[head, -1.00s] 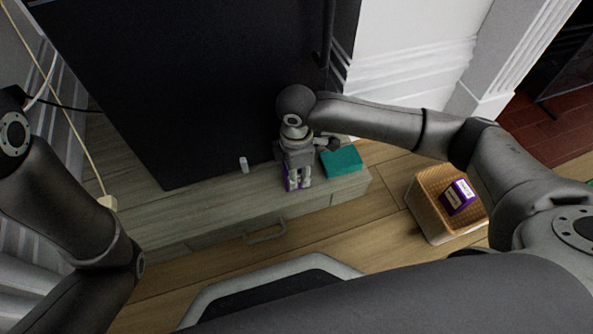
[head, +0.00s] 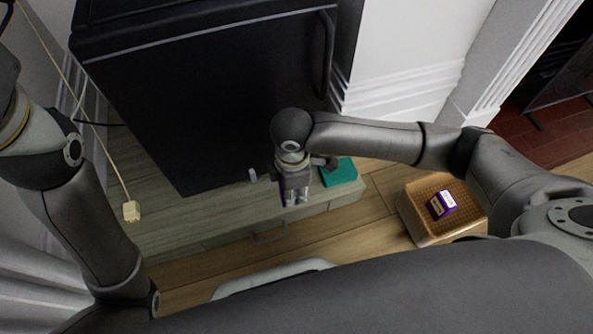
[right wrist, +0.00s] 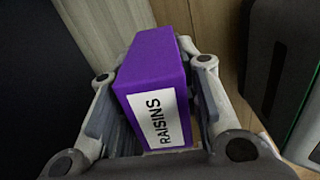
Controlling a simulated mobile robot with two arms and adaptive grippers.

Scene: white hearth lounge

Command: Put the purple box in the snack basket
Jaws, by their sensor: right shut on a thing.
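My right gripper (head: 295,200) is shut on a purple raisins box (right wrist: 153,85); in the right wrist view the box sits between both fingers, its white "RAISINS" label facing the camera. In the head view only a purple sliver of it shows, over the front of the low wooden cabinet. The snack basket (head: 418,233) is a tan woven basket on the floor to the right, well apart from the gripper. Another purple box (head: 441,205) with a white label lies in it. My left arm shows at left, but its gripper is out of view.
A teal box (head: 340,173) lies on the low cabinet (head: 180,220), just right of my right gripper. A black fridge-like unit (head: 200,100) stands behind. A small pale object (head: 254,175) is left of the gripper. Wooden floor lies between cabinet and basket.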

